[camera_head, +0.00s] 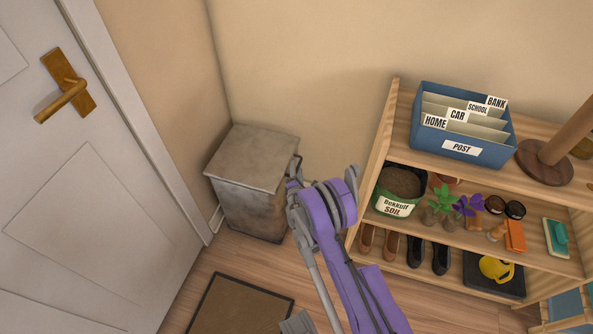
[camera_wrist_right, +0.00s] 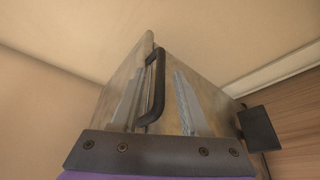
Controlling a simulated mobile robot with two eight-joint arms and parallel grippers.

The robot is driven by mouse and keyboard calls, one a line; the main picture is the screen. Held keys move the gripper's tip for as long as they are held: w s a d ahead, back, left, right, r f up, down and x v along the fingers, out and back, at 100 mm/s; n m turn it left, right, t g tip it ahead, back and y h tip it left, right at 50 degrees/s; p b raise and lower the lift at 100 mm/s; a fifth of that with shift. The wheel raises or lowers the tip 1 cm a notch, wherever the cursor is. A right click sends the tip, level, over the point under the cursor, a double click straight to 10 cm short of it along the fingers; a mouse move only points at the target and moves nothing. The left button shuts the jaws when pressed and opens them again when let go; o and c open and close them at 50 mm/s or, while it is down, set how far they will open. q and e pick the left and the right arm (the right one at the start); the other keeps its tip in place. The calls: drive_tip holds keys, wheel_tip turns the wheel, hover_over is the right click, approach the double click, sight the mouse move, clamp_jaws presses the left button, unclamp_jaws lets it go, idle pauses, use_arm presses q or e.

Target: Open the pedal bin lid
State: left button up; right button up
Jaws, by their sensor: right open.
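The pedal bin (camera_head: 250,205) is a worn grey box in the corner beside the door. Its flat lid (camera_head: 252,155) lies closed on top in the head view. A dark bar handle (camera_wrist_right: 156,88) stands out from the bin in the right wrist view. My right gripper (camera_head: 294,168) is at the bin's right side, near the lid's edge. In the right wrist view, my right gripper (camera_wrist_right: 161,75) is open, with the handle between its two grey fingers. Contact with the handle cannot be told. A dark flat plate (camera_wrist_right: 258,128), perhaps the pedal, sticks out.
A white door (camera_head: 95,200) stands at the left and a brown mat (camera_head: 240,305) lies before the bin. A wooden shelf (camera_head: 385,135) with a blue file box (camera_head: 460,148), plants and shoes stands close to the right of my arm. Walls close off the bin's back.

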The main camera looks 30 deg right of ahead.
clamp_jaws()
idle(1.4)
